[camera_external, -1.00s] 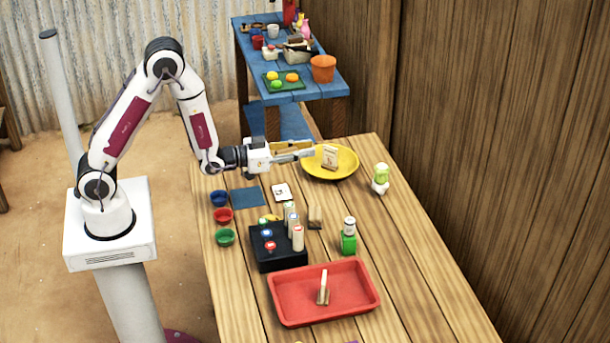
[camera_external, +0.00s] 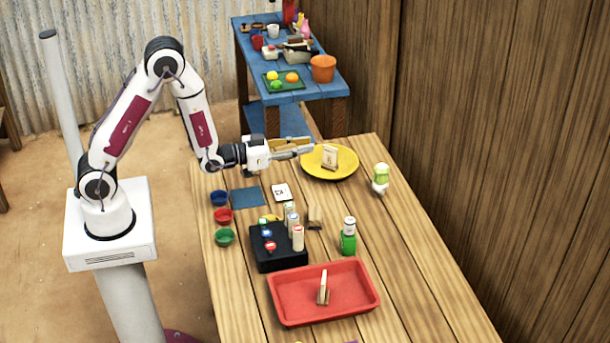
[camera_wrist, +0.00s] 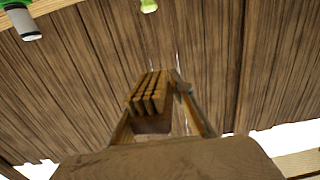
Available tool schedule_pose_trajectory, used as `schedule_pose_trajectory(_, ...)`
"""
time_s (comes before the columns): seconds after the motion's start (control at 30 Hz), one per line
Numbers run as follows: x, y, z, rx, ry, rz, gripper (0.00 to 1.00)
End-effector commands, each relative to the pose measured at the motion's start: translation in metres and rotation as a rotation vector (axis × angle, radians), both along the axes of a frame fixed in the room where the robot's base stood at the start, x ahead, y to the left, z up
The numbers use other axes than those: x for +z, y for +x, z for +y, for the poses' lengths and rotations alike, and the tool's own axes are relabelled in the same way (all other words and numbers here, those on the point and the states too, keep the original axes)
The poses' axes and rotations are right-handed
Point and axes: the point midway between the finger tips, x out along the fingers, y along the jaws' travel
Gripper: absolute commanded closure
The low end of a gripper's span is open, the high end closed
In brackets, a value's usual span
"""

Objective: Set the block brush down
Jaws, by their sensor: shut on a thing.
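My gripper (camera_external: 306,150) is held level, its tips at the left rim of the yellow plate (camera_external: 345,172). In the wrist view it is shut (camera_wrist: 170,95) on a tan, ribbed piece over a brown block, which looks like the block brush (camera_wrist: 148,92). In the outside view a tan strip, probably the brush (camera_external: 290,141), shows just behind the near finger. The fingers hide part of it. I see no contact with the table or plate. A large brown rounded shape fills the bottom of the wrist view; I cannot tell what it is.
A wooden piece (camera_external: 329,158) stands on the plate near my fingertips. A light green figure (camera_external: 380,178) and a green bottle (camera_external: 348,238) stand to the right. A black holder (camera_external: 278,256) and a red tray (camera_external: 283,312) are nearer. Bare table lies between the figure and the bottle.

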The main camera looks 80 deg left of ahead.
Motion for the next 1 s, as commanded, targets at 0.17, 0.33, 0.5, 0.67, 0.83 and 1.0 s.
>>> schedule_pose_trajectory(0.17, -0.007, -0.003, 0.038, 0.064, 0.0, 0.002, 1.0)
schedule_pose_trajectory(0.33, -0.018, -0.01, 0.084, 0.143, 0.0, 0.003, 1.0)
schedule_pose_trajectory(0.5, -0.031, -0.021, 0.128, 0.211, -0.001, 0.003, 1.0)
schedule_pose_trajectory(0.67, -0.042, -0.034, 0.164, 0.26, -0.001, 0.002, 1.0)
schedule_pose_trajectory(0.83, -0.054, -0.049, 0.198, 0.299, -0.001, 0.002, 1.0)
schedule_pose_trajectory(1.0, -0.066, -0.066, 0.228, 0.329, -0.001, 0.003, 1.0)
